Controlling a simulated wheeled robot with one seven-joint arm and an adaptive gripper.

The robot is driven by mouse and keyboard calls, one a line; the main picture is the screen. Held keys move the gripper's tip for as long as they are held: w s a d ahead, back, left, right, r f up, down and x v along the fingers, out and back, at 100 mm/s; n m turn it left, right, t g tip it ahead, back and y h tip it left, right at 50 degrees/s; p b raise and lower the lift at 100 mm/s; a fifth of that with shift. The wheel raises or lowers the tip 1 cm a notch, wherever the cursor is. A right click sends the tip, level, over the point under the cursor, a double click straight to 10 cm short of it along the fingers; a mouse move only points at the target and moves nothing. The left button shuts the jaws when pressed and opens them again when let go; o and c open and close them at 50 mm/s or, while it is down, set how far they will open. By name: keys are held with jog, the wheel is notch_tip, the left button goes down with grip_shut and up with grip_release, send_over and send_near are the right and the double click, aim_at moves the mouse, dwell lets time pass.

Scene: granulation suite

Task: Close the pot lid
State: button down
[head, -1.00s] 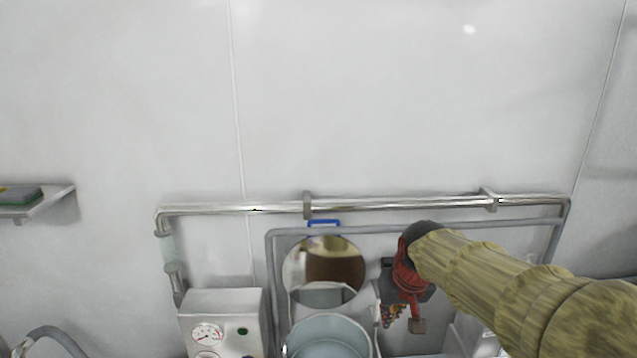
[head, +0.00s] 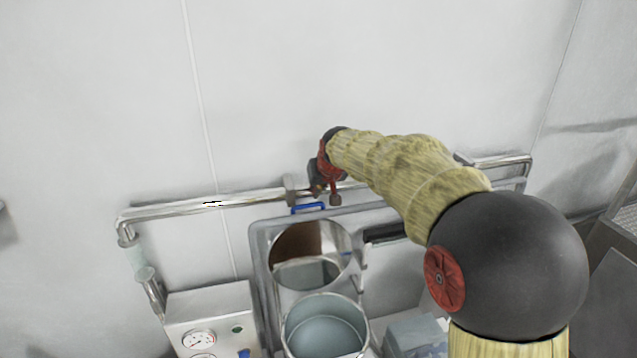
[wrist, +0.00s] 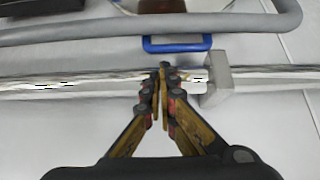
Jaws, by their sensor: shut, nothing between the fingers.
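The pot (head: 326,328) is an open steel vessel at the bottom middle of the head view, with a pale blue-grey inside. Its round mirror-like lid (head: 297,243) stands raised behind it, leaning up near the wall. A blue handle (head: 308,208) sits at the lid's top edge. The blue handle also shows in the wrist view (wrist: 177,43), just beyond the fingertips. My gripper (wrist: 162,70) is shut and empty, its tips over the steel wall pipe and apart from the handle. In the head view my gripper (head: 326,190) is partly hidden by my wrist.
A steel pipe (head: 240,199) runs along the wall, held by a bracket (wrist: 217,80) close right of the fingertips. A grey hose or tube (wrist: 70,32) curves around the lid. A gauge box (head: 212,305) stands left of the pot. The wall above is clear.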

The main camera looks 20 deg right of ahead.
jog(key=x, duration=0.4)
jog(key=shift+d+f+p, duration=0.1)
jog(key=shift+f+p, duration=0.1)
jog(key=shift+p, duration=0.2)
